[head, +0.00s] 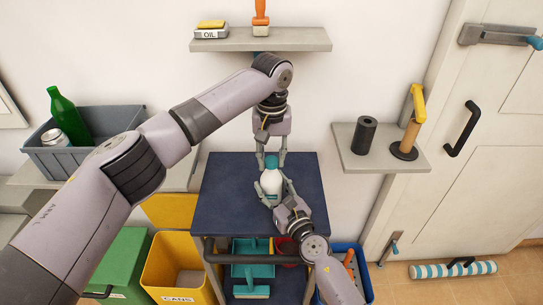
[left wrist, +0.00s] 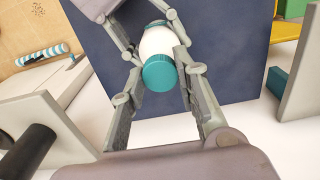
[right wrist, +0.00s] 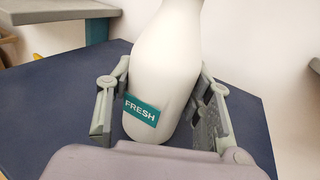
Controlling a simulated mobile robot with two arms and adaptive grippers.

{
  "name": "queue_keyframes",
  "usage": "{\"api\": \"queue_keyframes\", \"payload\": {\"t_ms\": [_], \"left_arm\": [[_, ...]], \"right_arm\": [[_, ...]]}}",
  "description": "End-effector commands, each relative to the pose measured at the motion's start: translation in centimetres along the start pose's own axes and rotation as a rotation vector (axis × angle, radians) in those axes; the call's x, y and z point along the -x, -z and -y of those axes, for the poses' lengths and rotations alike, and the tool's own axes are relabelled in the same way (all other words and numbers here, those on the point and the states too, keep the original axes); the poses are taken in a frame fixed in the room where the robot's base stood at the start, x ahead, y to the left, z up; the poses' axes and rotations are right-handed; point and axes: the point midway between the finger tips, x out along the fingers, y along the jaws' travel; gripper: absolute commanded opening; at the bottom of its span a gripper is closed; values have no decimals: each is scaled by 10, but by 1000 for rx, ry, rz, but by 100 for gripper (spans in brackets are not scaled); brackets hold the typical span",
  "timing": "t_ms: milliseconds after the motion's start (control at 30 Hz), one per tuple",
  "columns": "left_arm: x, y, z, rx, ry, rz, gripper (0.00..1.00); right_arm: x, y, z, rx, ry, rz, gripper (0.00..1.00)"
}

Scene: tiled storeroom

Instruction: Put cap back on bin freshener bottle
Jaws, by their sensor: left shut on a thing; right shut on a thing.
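The white bin freshener bottle (head: 271,183) is over the blue cart top. Its teal FRESH label (right wrist: 141,111) shows in the right wrist view. My right gripper (head: 272,194) is shut around the bottle's lower body. The teal cap (head: 271,161) is at the bottle's top end, in line with it; it also shows in the left wrist view (left wrist: 159,74). My left gripper (head: 270,157) is shut on the cap from the wall side. The joint between cap and bottle is hidden, so I cannot tell if the cap is seated.
The blue cart top (head: 225,195) is otherwise clear. A wall shelf (head: 260,43) is above; a side shelf (head: 370,155) at right holds a black cylinder (head: 364,135) and a yellow-handled tool (head: 412,110). A grey crate (head: 90,155) and bins (head: 170,270) stand left.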

Motion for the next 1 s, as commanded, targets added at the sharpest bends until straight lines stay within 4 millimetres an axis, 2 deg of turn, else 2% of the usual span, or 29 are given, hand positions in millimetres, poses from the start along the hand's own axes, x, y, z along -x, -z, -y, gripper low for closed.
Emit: {"api": "queue_keyframes", "payload": {"t_ms": [300,533,667,1000], "left_arm": [[0,0,0,0,0,-1,0],[0,0,0,-53,0,0,0],[0,0,0,-236,-2,0,0],[-1,0,0,-866,-1,0,0]], "right_arm": [[0,1,0,-1,0,-1,0],[0,1,0,-1,0,-1,0],[0,1,0,-1,0,-1,0],[0,1,0,-1,0,-1,0]]}}
